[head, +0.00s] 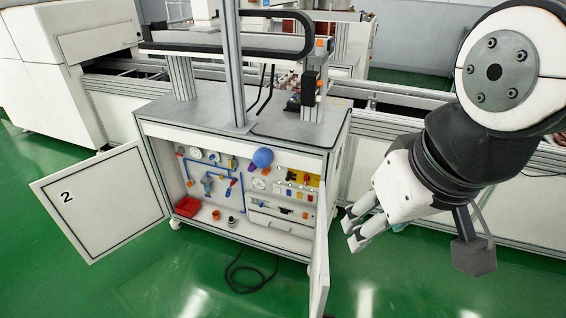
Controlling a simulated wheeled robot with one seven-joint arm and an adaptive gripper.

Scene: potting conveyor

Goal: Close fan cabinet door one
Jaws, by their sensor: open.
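The cabinet (240,138) stands in the middle with both front doors open. The left door (105,198) is marked "2" and swings wide out to the left. The right door (320,250) shows almost edge-on and juts out toward me; no number is visible on it. My gripper (352,232) is open and empty, just right of the right door, on its outer side. A small gap shows between the fingertips and the door in the picture. I cannot tell their distance in depth.
Inside the cabinet are blue pipes, gauges, a blue ball (262,158), a red tray (187,206) and electrical parts. A black cable (245,275) lies on the green floor in front. A conveyor (400,100) runs behind. The floor at front left is clear.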

